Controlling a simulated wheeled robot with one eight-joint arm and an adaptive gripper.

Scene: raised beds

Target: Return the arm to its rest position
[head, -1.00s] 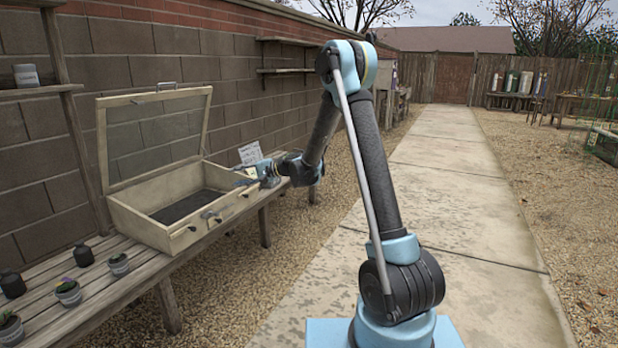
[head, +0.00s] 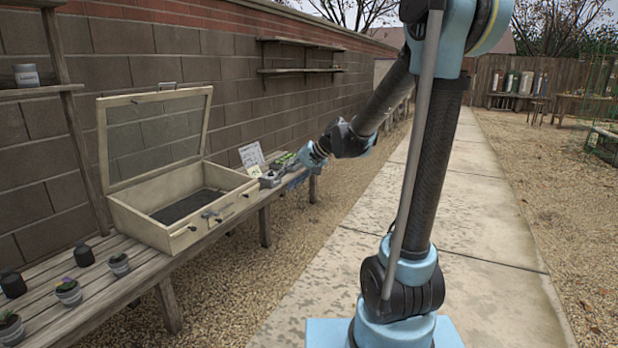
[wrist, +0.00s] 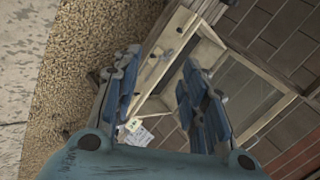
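My arm (head: 425,170) stands raised over the path, its forearm reaching down and left towards the bench. My gripper (head: 288,176) is at the left end of the forearm, off the right side of the wooden case, apart from it. In the wrist view my gripper (wrist: 158,75) has its two blue fingers spread wide with nothing between them. The wooden case (head: 150,218) stands on the bench with its glazed lid (head: 155,135) propped open. It also shows beyond the fingers in the wrist view (wrist: 205,52).
The slatted bench (head: 105,270) runs along the block wall and holds several small pots and dark bottles. A white card (head: 251,155) and small trays stand at its far end. Wall shelves (head: 300,70) hang behind. The concrete path (head: 480,260) is clear.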

